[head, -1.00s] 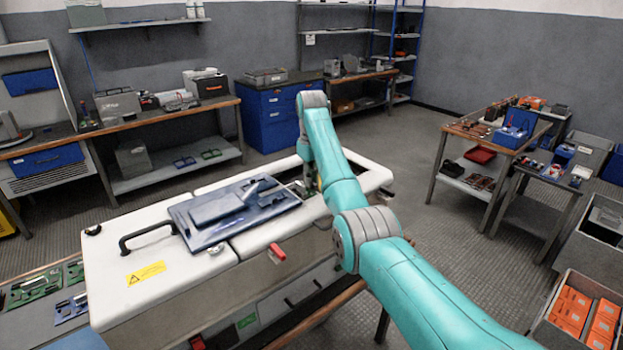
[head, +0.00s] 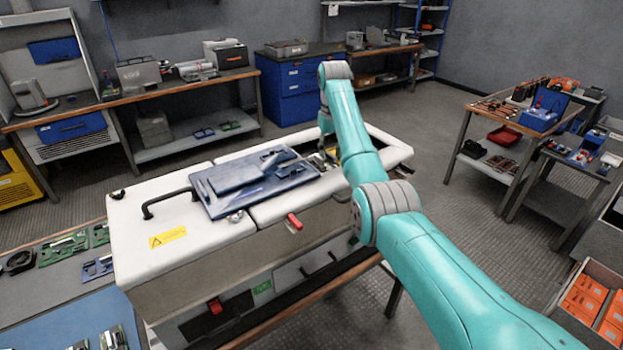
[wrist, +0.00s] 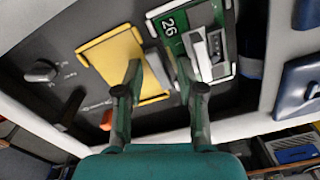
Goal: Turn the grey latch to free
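A dark grey knob-like latch (wrist: 42,71) sits on the dark panel at the left of the wrist view, with small labels beside it that I cannot read. I cannot tell for sure that it is the task's latch. My gripper (wrist: 160,78) is open over the panel, to the right of the knob and apart from it. Its two fingers stand in front of a yellow plate (wrist: 108,55) and a green board marked 26 (wrist: 172,45), which carries a light grey block (wrist: 208,52). In the head view my gripper is mostly hidden in the cabinet's opening behind my arm.
A black lever (wrist: 70,106) and an orange piece (wrist: 106,121) lie left of the fingers. The pale cabinet rim (wrist: 40,122) borders the panel. In the head view a blue cover (head: 215,203) lies on the white cabinet (head: 135,220). Open floor lies to its right.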

